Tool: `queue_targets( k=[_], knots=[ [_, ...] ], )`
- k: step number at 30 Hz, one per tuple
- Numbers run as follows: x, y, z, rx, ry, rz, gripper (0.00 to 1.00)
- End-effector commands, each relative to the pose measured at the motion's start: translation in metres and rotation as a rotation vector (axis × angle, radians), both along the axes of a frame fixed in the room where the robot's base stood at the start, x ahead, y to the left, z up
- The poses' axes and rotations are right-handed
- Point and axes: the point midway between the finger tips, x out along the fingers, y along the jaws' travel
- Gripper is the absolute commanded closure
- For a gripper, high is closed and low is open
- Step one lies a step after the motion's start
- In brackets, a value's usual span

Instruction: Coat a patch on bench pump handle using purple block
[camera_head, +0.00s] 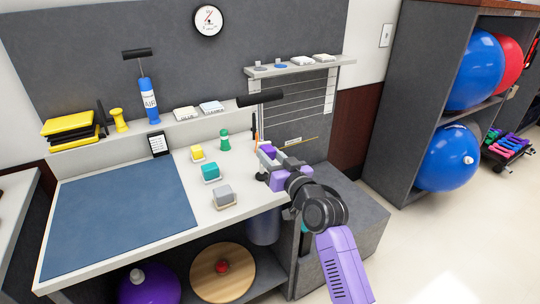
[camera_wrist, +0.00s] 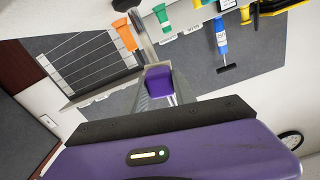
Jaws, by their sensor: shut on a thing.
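A black T-handle (camera_head: 260,99), which I take for the bench pump handle, stands on a thin upright rod at the right end of the bench. My gripper (camera_head: 266,153) is just below it in the head view, near the rod. In the wrist view my gripper (camera_wrist: 160,88) is shut on the purple block (camera_wrist: 158,80), which sits between the fingertips. The block looks apart from the handle, but the exact gap is unclear. My gripper partly hides the pump's lower part. No coated patch is discernible on the handle.
Yellow (camera_head: 197,153), teal (camera_head: 210,172) and grey (camera_head: 223,195) blocks stand on the bench beside a blue mat (camera_head: 120,218). A green bottle-like item (camera_head: 224,140) stands behind them. A blue pump (camera_head: 149,102) stands on the rear shelf. A wall shelf (camera_head: 300,66) lies behind the handle.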

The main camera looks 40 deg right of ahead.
Motion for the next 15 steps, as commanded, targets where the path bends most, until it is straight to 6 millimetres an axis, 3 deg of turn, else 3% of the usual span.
queue_targets(
  k=[6, 15],
  knots=[
    [-0.001, 0.0, -0.021, 0.0, 0.0, 0.0, 1.0],
    [0.001, 0.0, -0.021, 0.0, 0.0, 0.0, 1.0]
  ],
)
